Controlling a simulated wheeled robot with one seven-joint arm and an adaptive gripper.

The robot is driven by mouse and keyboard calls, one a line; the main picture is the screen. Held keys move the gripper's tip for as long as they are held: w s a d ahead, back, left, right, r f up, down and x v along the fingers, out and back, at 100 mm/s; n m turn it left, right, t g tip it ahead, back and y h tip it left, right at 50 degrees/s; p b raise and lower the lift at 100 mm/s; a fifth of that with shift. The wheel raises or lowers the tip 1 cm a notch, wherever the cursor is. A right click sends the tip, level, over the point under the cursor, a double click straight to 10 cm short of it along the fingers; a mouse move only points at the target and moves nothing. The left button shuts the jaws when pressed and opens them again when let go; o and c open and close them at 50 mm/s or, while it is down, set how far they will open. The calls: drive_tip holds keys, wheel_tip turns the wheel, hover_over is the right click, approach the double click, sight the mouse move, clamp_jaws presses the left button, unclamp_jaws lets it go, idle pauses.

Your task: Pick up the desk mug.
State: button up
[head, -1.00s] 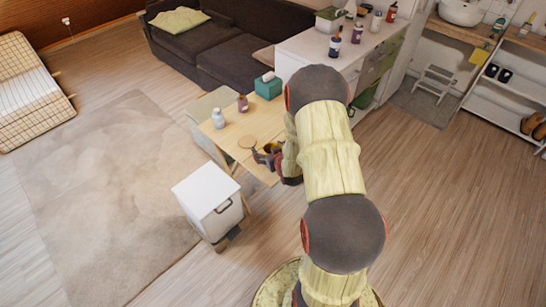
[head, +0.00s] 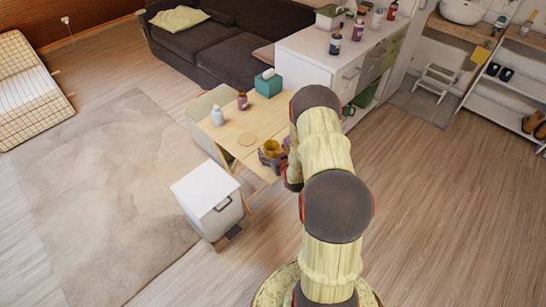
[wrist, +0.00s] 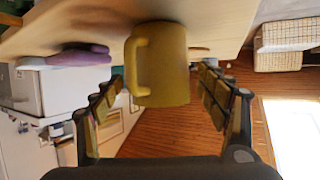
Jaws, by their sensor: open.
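The desk mug (head: 271,147) is a yellow mug near the edge of the light wooden table (head: 232,132). In the wrist view the mug (wrist: 165,62) fills the upper middle, with its handle on the left side. My gripper (head: 270,157) is at the table edge beside the mug. In the wrist view my gripper (wrist: 160,97) is open, with one finger on each side of the mug and visible gaps between fingers and mug. The mug's far side is hidden.
A round coaster (head: 247,139), a white bottle (head: 218,116), a purple bottle (head: 242,101) and a teal tissue box (head: 268,84) are on the table. A white lidded bin (head: 207,190) stands in front. Purple cloth-like items (wrist: 80,56) lie near the mug.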

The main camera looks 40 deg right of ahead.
drive_tip(key=shift+w+d, duration=0.1)
drive_tip(key=shift+w, duration=0.25)
drive_tip(key=shift+c, duration=1.1)
drive_tip(key=c, duration=1.1)
drive_tip(key=shift+c, duration=0.6)
